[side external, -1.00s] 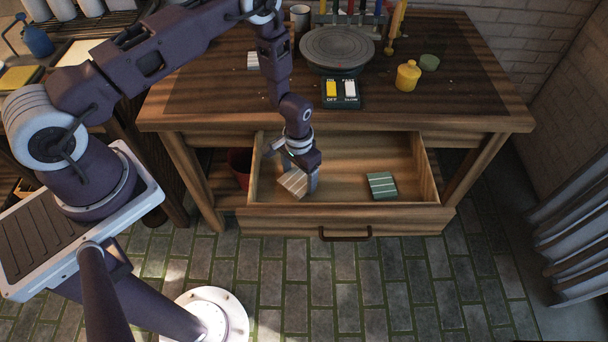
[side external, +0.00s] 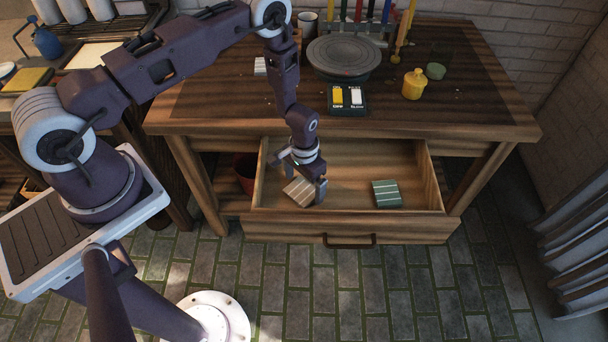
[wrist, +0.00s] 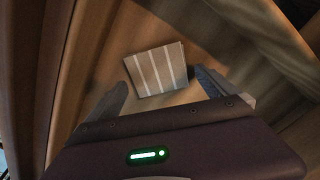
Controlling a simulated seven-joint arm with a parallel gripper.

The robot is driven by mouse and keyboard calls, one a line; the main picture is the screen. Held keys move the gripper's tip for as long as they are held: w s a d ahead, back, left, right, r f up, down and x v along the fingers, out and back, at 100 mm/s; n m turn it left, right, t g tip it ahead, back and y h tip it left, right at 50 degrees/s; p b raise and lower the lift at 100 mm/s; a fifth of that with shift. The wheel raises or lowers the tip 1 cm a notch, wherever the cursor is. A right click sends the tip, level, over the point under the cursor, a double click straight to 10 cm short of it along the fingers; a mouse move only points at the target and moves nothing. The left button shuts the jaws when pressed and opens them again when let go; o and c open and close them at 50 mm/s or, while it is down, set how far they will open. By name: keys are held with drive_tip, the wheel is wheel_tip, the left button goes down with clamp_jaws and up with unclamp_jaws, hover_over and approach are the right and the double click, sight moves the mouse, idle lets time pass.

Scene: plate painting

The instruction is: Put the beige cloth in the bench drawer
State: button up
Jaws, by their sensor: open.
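The beige cloth (side external: 299,191), folded square with pale stripes, lies in the left part of the open bench drawer (side external: 345,230). In the wrist view the beige cloth (wrist: 157,70) lies on the wooden drawer floor, just beyond and between my fingertips. My gripper (side external: 300,175) is down inside the drawer, its fingers apart on either side of the cloth and holding nothing. In the wrist view my gripper (wrist: 162,86) shows both fingers spread wide. A green striped cloth (side external: 386,193) lies in the right part of the same drawer.
On the bench top are a grey turntable (side external: 344,57), a switch box (side external: 347,98), a yellow bottle (side external: 413,84) and a green round piece (side external: 436,71). A dark red bucket (side external: 245,172) stands left of the drawer. The drawer's middle floor is clear.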

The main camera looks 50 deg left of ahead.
wheel_tip(320, 180, up, 11)
wheel_tip(320, 180, up, 12)
drive_tip(key=f+t, duration=0.1)
hover_over(304, 189)
drive_tip(key=w, duration=0.1)
drive_tip(key=s+r+t, duration=0.2)
drive_tip(key=s+r, duration=0.2)
drive_tip(key=r, duration=1)
drive_tip(key=s+r+t, duration=0.1)
drive_tip(key=s+r, duration=0.5)
drive_tip(key=s, duration=0.4)
drive_tip(key=s+a+r+t, duration=0.1)
drive_tip(key=s+r, duration=0.5)
drive_tip(key=s, duration=0.4)
drive_tip(key=shift+s+a+t, duration=0.2)
drive_tip(key=shift+s+t, duration=0.1)
